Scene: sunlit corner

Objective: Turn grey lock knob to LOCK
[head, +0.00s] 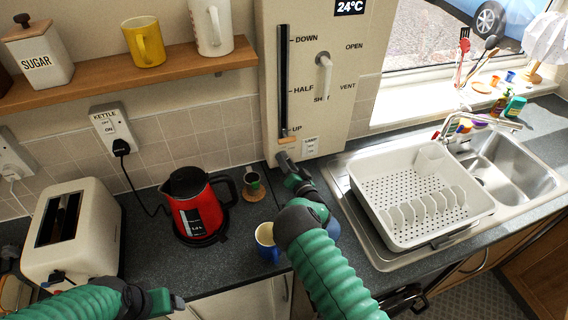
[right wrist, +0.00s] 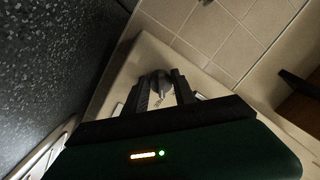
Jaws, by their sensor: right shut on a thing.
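The grey lock knob (right wrist: 160,80) sits between the two dark fingers of my right gripper (right wrist: 163,92) in the right wrist view. In the head view my right gripper (head: 284,162) is at the lower left corner of the cream wall panel (head: 345,100), shut on the knob, which it mostly hides. A small label plate (head: 310,145) is beside it, too small to read. My left gripper (head: 165,302) is low at the left, apart from everything, and its fingers are not clear.
A white dish rack (head: 420,195) is to the right. A slider (head: 287,133) and lever (head: 324,62) are above.

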